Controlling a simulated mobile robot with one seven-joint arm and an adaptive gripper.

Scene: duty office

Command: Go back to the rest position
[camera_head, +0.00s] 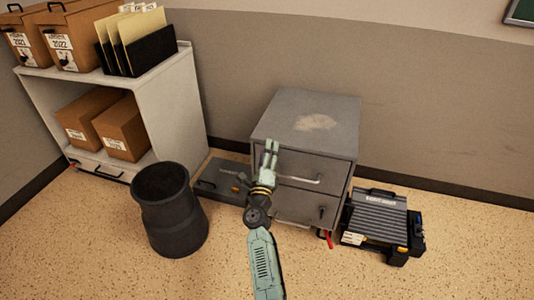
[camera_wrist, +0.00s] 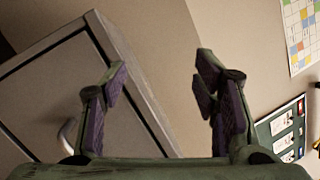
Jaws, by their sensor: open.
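My gripper (camera_head: 270,147) is raised in front of the grey filing cabinet (camera_head: 306,122) in the head view, its fingers pointing up and away. In the wrist view my gripper (camera_wrist: 160,82) shows two separate fingers with purple pads and nothing between them. It is open and empty. The cabinet also fills the left of the wrist view (camera_wrist: 75,90), tilted, with a handle near the left finger. I cannot tell the exact gap between the fingers and the cabinet.
A black bin (camera_head: 170,215) stands left of my arm. A white shelf (camera_head: 172,95) holds boxes and folders. A grey case (camera_head: 222,177) lies beside the cabinet. A ribbed black-and-grey unit (camera_head: 380,220) sits right of it. The floor at front right is clear.

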